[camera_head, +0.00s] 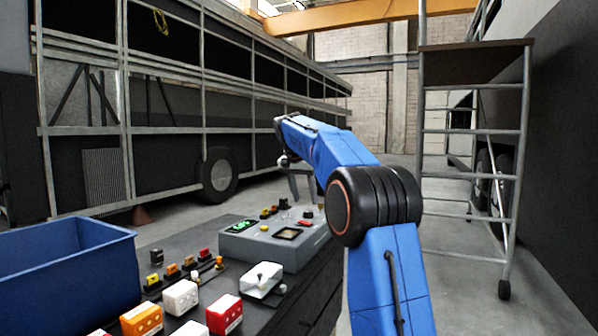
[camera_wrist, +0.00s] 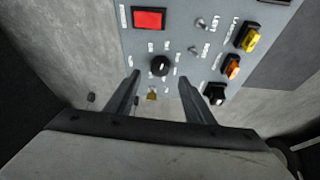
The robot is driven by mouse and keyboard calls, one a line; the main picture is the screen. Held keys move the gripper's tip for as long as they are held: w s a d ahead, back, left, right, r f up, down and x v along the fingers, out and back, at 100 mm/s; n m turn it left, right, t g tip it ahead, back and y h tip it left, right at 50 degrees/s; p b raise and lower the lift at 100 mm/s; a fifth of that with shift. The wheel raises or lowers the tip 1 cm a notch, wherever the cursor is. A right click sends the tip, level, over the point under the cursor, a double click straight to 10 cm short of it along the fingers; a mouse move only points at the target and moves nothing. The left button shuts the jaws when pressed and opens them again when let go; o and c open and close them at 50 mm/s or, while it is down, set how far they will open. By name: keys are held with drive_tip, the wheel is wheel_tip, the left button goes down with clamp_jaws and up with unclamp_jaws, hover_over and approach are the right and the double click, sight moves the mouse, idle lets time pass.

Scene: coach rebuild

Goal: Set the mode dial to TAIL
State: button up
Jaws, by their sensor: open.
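The grey control panel (camera_head: 255,250) stands on the dark bench, and its face fills the upper middle of the wrist view (camera_wrist: 182,45). The labels are too blurred to read, so I cannot tell which one is TAIL or which the dial points to. My gripper (camera_wrist: 163,79) is open and empty, its fingers reaching towards the dial, one on each side in the picture. I cannot tell whether they touch it. My gripper (camera_head: 301,194) hangs over the panel's far side.
Beside the dial are toggle switches (camera_wrist: 200,24), yellow (camera_wrist: 248,38) and orange (camera_wrist: 232,67) switches, another black knob (camera_wrist: 215,93) and a brass-coloured part (camera_wrist: 152,95). A blue bin (camera_head: 65,265) and several coloured boxes stand left of the panel. A rolling ladder (camera_head: 470,170) stands right.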

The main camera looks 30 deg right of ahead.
drive_tip(key=v, duration=1.2)
drive_tip(key=s+a+f+n+y, duration=0.1)
drive_tip(key=s+a+f+n, duration=0.2)
drive_tip(key=s, duration=0.5)
drive_tip(key=s+a+f+n+t, duration=0.1)
drive_tip(key=s+a+f, duration=0.25)
drive_tip(key=s, duration=0.45)
drive_tip(key=s+a+f+n+y, duration=0.1)
drive_tip(key=s+a+f+n, duration=0.2)
drive_tip(key=s, duration=0.4)
drive_tip(key=s+a+f+n+y, duration=0.1)
drive_tip(key=s+a+f+n, duration=0.1)
drive_tip(key=s+f, duration=1)
drive_tip(key=s+a+f+n+t, duration=0.1)
drive_tip(key=s+a+f, duration=0.3)
drive_tip(key=s+f, duration=0.9)
wheel_tip(320, 180, down, 3)
drive_tip(key=shift+a+r+n+y, duration=0.1)
drive_tip(key=shift+a+n+y, duration=0.1)
drive_tip(key=shift+n+y, duration=0.35)
